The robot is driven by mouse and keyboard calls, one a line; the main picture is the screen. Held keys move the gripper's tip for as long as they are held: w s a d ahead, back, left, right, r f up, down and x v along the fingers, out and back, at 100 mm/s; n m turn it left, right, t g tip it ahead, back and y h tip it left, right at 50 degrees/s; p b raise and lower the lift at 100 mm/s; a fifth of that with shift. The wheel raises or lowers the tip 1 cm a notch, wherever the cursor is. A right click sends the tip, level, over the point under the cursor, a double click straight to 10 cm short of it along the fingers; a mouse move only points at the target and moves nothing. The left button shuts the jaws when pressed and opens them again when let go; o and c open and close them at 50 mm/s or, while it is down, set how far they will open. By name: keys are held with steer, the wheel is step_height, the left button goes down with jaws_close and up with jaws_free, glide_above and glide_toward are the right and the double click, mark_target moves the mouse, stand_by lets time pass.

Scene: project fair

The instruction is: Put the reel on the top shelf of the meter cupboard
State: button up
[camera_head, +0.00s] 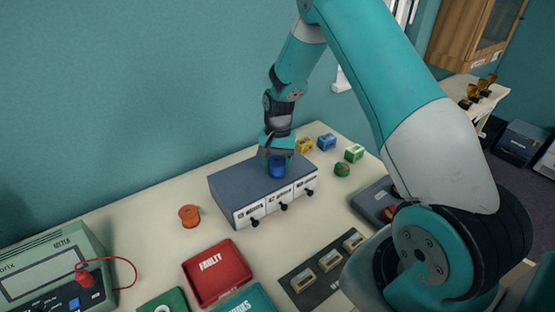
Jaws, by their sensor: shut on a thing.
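My gripper (277,157) points down over the grey box near the back of the table. It is shut on a small round blue thing, which looks like a blue reel (277,170). The blue reel is at the box's top; I cannot tell whether it touches it. An orange reel (189,216) stands on the table to the left of the box. A wooden cupboard with a glazed door (477,32), which may be the meter cupboard, hangs at the upper right. Its inside and shelves are hard to make out.
The grey box (232,184) has white drawer fronts with black knobs. A red FAULTY tray (218,272), a green meter (52,272) with a red lead, and a dark panel (312,283) lie in front. Small yellow, blue and green things (354,153) sit behind. My arm hides the right side.

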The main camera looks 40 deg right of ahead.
steer(key=shift+f, duration=0.1)
steer(key=shift+f, duration=0.1)
steer(key=o, duration=1)
steer(key=shift+c, duration=0.2)
